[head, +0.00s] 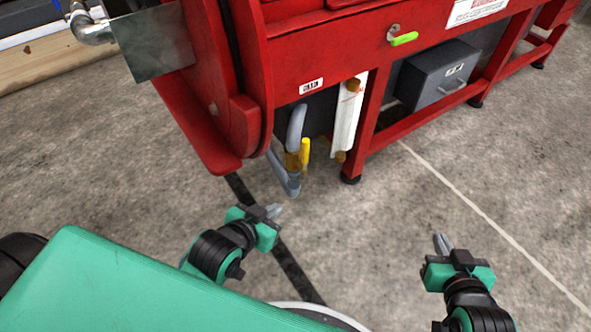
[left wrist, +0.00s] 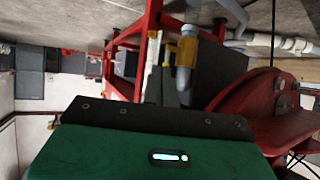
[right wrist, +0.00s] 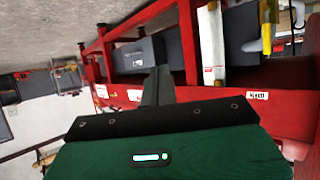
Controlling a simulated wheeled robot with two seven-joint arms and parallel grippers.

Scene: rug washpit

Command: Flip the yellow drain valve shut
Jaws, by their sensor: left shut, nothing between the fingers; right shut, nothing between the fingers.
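The yellow drain valve's lever (head: 305,153) stands upright beside a grey pipe (head: 296,128), low under the red machine. The lever runs roughly along the pipe, and a brass-coloured body shows behind it. The yellow valve also shows in the left wrist view (left wrist: 188,48), just beyond my fingers, and at the upper right of the right wrist view (right wrist: 267,38). My left gripper (head: 274,211) is shut and empty, in front of and below the valve in the head view, apart from it. My right gripper (head: 441,243) is shut and empty, further right over bare floor.
The red machine frame (head: 368,125) and its legs surround the valve area. A white upright panel (head: 348,115) stands right of the valve. A yellow-green lever (head: 404,39) sits higher on the machine. A grey box (head: 435,75) is under the frame. The floor in front is clear.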

